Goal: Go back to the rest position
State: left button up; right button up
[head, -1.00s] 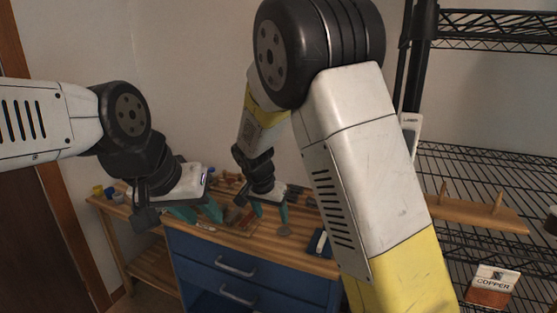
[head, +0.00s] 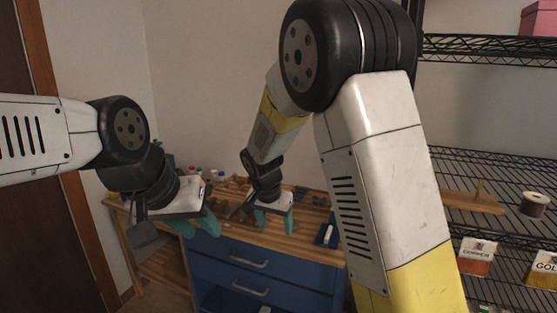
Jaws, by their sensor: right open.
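My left gripper (head: 198,226) hangs in front of the workbench's left part, in the head view, with its two teal fingers apart. Nothing shows between them. My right gripper (head: 274,221) hangs over the wooden benchtop (head: 318,243), fingers pointing down and spread. I see nothing held in it. Whether its fingertips touch the top cannot be told. My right upper arm covers the bench's right end and part of the shelf.
The bench has blue drawers (head: 290,272) and several small tools and bottles at its back. On the right stands a black wire shelf (head: 490,165) with a spool (head: 533,203), a copper-labelled box (head: 478,256), another labelled box (head: 543,270) and a pink box (head: 539,18).

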jog(key=s+d+r+n+y, duration=0.1)
jog(key=s+d+r, duration=0.4)
jog(key=s, duration=0.2)
jog(key=s+d+r+n+t+y, duration=0.1)
jog(key=s+d+r+n, duration=0.1)
jog(key=s+d+r, duration=0.3)
jog(key=s+d+r+n+t+y, duration=0.1)
jog(key=s+d+r, duration=0.4)
jog(key=s, duration=0.5)
jog(key=shift+s+r+n+y, duration=0.2)
jog(key=shift+s+n+y, duration=0.1)
jog(key=shift+n, duration=0.1)
jog(key=shift+d, duration=0.1)
